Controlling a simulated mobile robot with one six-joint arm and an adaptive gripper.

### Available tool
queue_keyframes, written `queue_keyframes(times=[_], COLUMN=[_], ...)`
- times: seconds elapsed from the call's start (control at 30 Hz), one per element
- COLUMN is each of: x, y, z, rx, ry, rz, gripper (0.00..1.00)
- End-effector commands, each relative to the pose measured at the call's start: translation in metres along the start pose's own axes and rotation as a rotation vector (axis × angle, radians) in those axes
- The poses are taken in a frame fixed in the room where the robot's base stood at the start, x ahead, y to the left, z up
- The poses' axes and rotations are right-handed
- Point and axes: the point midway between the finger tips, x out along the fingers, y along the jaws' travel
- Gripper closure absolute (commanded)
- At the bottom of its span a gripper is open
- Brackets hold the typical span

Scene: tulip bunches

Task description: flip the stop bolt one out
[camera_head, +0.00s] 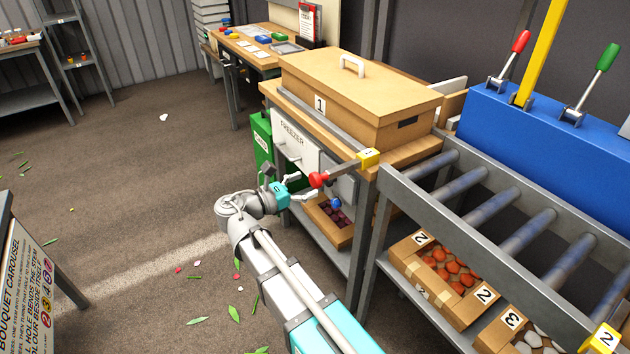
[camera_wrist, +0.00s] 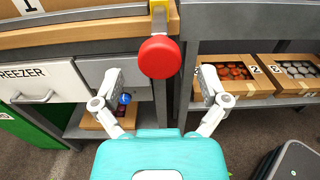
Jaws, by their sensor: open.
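Stop bolt one shows a yellow block (camera_head: 368,158) marked 1 at the bench corner, with a grey bar running out to a red round knob (camera_head: 318,180). In the wrist view the red knob (camera_wrist: 159,57) is at upper centre, in front of the yellow part (camera_wrist: 158,5). My gripper (camera_head: 310,187) is open and empty beside the knob. In the wrist view my gripper (camera_wrist: 160,85) has its fingers spread wide, one on each side of the knob in the picture. Neither finger appears to touch it. The exact depth gap is unclear.
A white freezer drawer (camera_head: 297,143) and a grey drawer with a blue knob (camera_head: 336,202) below sit under the bench. A large box (camera_head: 360,90) marked 1 stands on top. The roller conveyor (camera_head: 490,240) is at right. Open floor lies left.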

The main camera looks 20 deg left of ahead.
Motion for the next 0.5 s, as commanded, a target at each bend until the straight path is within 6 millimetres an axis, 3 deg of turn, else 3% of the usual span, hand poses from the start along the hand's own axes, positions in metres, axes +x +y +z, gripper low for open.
queue_keyframes(times=[0.2, 0.5], x=[0.021, 0.029], y=[0.0, 0.0], z=[0.0, 0.0], rx=[0.0, 0.0], ry=[0.0, 0.0], rz=[0.0, 0.001], gripper=[0.06, 0.06])
